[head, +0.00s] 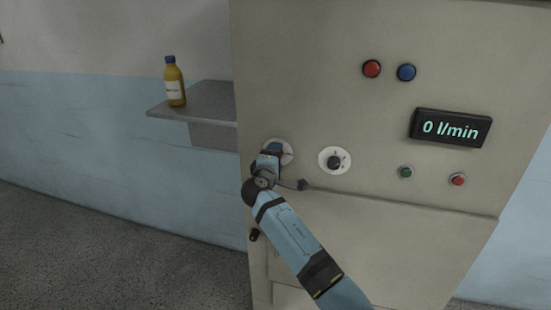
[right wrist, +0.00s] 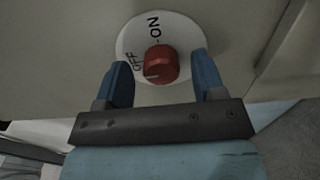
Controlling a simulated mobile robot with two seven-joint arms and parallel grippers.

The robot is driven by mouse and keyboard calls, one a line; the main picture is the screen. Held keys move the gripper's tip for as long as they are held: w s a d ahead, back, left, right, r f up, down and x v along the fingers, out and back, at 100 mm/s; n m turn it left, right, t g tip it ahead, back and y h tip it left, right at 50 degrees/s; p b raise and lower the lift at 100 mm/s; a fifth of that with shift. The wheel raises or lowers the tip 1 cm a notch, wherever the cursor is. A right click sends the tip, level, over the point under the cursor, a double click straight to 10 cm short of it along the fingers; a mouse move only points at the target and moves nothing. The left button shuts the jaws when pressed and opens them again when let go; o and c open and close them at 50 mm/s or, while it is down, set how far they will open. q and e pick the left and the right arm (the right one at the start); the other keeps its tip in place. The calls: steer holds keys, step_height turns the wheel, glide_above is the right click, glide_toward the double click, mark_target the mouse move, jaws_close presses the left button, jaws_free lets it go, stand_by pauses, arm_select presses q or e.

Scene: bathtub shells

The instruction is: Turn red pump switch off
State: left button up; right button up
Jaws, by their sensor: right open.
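The red pump switch (right wrist: 160,63) is a round knob on a white plate marked OFF and ON in the right wrist view. A pale mark shows at its lower left edge, near the OFF side; its exact setting is hard to tell. My right gripper (right wrist: 165,80) is open, with one blue finger on each side of the knob; I cannot tell whether they touch it. In the head view my right gripper (head: 273,149) covers the knob, and only part of the white plate (head: 288,150) shows. My left gripper is not in view.
A black knob (head: 334,162) on a white plate sits right of my gripper. The cabinet also has a display (head: 450,130) reading 0 l/min, red and blue buttons (head: 406,72), and small green and red lights. A shelf (head: 205,102) with a yellow bottle (head: 174,82) is at left.

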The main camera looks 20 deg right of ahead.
steer(key=b+v, duration=0.2)
steer(key=v, duration=1.1)
steer(key=shift+s+a+b, duration=0.25)
steer(key=shift+s+b, duration=0.05)
steer(key=shift+b, duration=0.1)
steer(key=shift+f, duration=0.1)
